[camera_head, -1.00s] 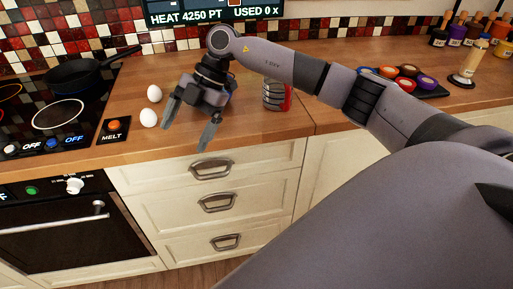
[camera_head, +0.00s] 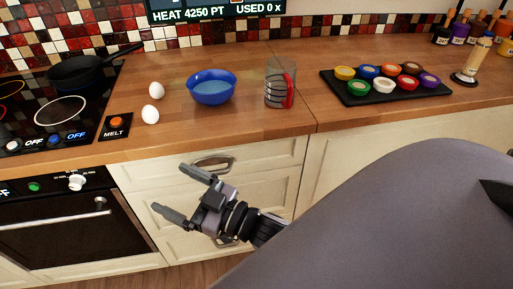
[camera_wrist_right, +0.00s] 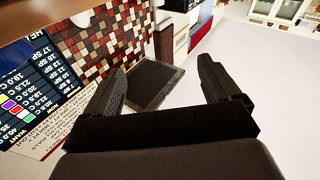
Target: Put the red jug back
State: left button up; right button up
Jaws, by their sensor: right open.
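The red jug (camera_head: 279,88), a clear measuring jug with a red handle, stands upright on the wooden counter in the head view, right of a blue bowl. My right gripper (camera_head: 181,190) is open and empty, in front of the drawers below the counter edge, apart from the jug. In the right wrist view my right gripper's fingers (camera_wrist_right: 160,90) are spread with nothing between them. The jug does not show in the wrist view. My left gripper does not show.
A blue bowl (camera_head: 212,88) with bluish contents stands beside the jug. Two white eggs (camera_head: 150,114) lie left of it. A black tray (camera_head: 350,97) with several coloured pots is at the right. A pan (camera_head: 78,72) sits on the hob. The counter front (camera_head: 230,126) is clear.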

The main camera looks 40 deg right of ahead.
jog(key=s+d+f+m+g+h, duration=0.2)
jog(key=s+d+f+g+h, duration=0.1)
jog(key=s+f, duration=0.4)
jog(key=s+d+f+m+g+h, duration=0.2)
jog(key=s+d+f+g+h, duration=0.2)
jog(key=f, duration=0.9)
jog(key=s+d, duration=0.1)
jog(key=s, duration=0.2)
jog(key=shift+f+m, duration=0.3)
jog(key=shift+m, duration=0.1)
